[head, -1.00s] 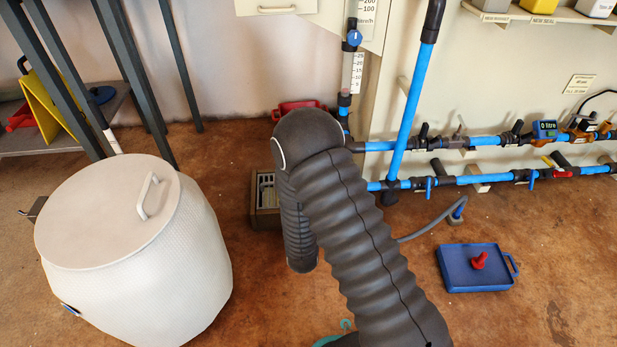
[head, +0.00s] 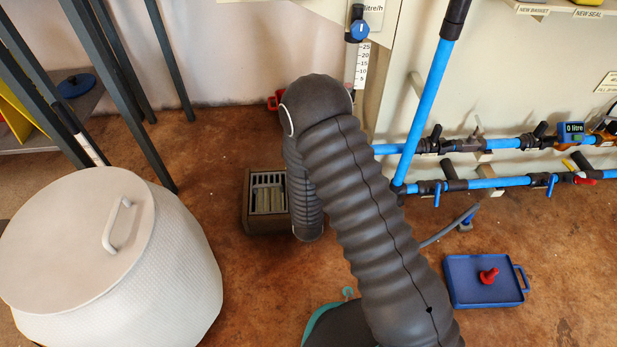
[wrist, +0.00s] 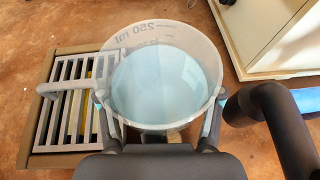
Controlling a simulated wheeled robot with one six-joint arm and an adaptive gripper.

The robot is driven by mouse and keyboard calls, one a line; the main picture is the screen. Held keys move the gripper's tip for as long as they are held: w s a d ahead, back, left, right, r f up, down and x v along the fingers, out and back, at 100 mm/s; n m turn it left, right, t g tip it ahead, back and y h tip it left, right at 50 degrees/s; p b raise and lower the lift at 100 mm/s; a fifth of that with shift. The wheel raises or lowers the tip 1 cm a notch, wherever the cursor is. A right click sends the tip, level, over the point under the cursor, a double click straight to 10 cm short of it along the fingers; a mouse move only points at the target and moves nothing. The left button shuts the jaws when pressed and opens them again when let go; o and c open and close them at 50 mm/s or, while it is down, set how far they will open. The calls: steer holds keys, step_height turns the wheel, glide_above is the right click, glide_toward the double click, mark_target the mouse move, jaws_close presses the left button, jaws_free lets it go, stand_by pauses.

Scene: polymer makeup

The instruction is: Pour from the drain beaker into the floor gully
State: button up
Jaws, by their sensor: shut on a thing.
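The drain beaker (wrist: 165,85) is a clear beaker with a 250 ml scale, seen from above in the wrist view. It holds pale blue liquid and looks about upright. My gripper (wrist: 163,128) is shut on the beaker, a finger on each side. The floor gully (wrist: 50,145) has a grey slotted grate in a brown frame, below and to the left of the beaker. The beaker overlaps the grate's right part in that view. In the head view the gully (head: 253,219) stands left of my arm, which partly covers it and hides the gripper and beaker.
A white lidded drum (head: 190,270) stands at the left. Blue pipes (head: 500,182) run along the wall at the right. A blue tray (head: 465,292) with a red part (head: 489,275) lies on the floor. Bare floor surrounds the gully's front.

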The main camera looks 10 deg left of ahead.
steer(key=shift+n+g, duration=0.3)
steer(key=shift+n, duration=0.3)
steer(key=f, duration=0.1)
steer(key=a+f, duration=0.1)
steer(key=f, duration=0.2)
steer(key=shift+a, duration=0.3)
steer(key=h, duration=0.1)
steer(key=a+n+g+h+p, duration=0.1)
steer(key=shift+w+a+r+n+h+p, duration=0.1)
steer(key=shift+r+n+h+p, duration=0.1)
steer(key=shift+n+h+p, duration=0.1)
steer(key=shift+a, duration=0.1)
steer(key=shift+s+d+n+g+h+p, duration=0.15)
steer(key=shift+n+g+h+p, duration=0.1)
steer(key=shift+n+h+p, duration=0.35)
steer(key=shift+s+d+n+g+h+p, duration=0.15)
steer(key=shift+n+g+h+p, duration=0.15)
steer(key=shift+p, duration=0.45)
stand_by(0.5)
steer(key=shift+d+f+n+g+h+p, duration=0.1)
steer(key=shift+n+g+h+p, duration=0.1)
steer(key=shift+n+h+p, duration=0.25)
steer(key=shift+d+n+g+h+p, duration=0.15)
steer(key=shift+n+h+p, duration=0.1)
steer(key=shift+h+p, duration=0.4)
stand_by(1.3)
stand_by(0.4)
